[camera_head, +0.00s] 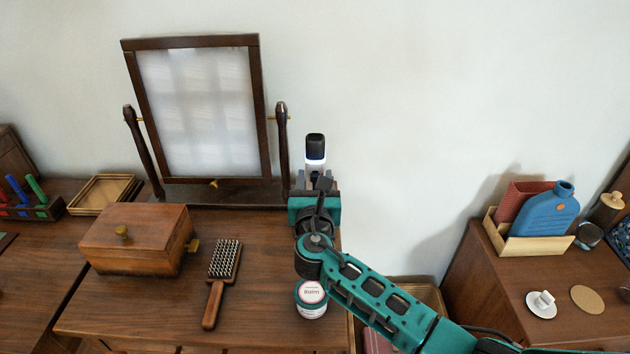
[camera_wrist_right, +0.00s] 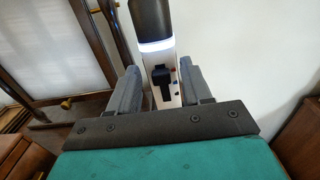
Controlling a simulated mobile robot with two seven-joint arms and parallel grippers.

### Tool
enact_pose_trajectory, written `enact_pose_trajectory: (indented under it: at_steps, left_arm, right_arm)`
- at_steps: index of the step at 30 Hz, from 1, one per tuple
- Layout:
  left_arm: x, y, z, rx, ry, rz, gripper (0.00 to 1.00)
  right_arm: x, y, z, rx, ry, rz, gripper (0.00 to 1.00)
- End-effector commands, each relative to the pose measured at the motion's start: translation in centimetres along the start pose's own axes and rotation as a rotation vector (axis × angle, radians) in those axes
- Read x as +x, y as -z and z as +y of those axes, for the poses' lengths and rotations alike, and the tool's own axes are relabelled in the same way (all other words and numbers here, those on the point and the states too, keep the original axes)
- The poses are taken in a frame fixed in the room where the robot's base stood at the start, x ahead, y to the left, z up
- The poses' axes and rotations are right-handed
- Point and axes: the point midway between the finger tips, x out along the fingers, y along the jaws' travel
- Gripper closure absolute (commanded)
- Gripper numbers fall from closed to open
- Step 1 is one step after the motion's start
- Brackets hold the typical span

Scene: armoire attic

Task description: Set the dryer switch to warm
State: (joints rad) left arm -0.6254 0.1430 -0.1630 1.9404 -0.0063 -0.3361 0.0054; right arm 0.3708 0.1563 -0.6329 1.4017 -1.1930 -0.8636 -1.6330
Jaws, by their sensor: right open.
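The dryer (camera_head: 315,152) stands upright beside the mirror's right post, with a black top, a white lit ring and a white body. My right gripper (camera_head: 316,186) is open in front of the dryer. In the wrist view its grey fingers (camera_wrist_right: 159,84) stand on either side of the dryer body. I cannot tell whether they touch it. My left gripper is not in view.
A tilting mirror (camera_head: 200,110) stands close on the left. A wooden box (camera_head: 135,240), a brush (camera_head: 222,268) and a balm jar (camera_head: 311,298) are on the dresser (camera_head: 265,320). The jar is close beside my right arm. A side cabinet (camera_head: 480,275) with several items stands to the right.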

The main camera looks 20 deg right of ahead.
Motion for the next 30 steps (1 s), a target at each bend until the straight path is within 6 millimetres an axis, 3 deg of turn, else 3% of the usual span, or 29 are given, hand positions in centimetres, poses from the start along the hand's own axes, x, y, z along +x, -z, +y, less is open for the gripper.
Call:
enact_pose_trajectory:
  at_steps: [8,21,30]
  left_arm:
    - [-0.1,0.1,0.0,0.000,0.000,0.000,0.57]
    - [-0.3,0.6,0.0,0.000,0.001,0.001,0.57]
    - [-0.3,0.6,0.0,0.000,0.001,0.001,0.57]
  right_arm:
    - [-1.1,0.1,0.0,-0.001,-0.001,0.002,0.51]
    - [-10.2,0.1,0.0,0.001,-0.001,0.002,0.51]
    - [-12.8,0.0,0.0,-0.001,0.000,0.001,0.51]
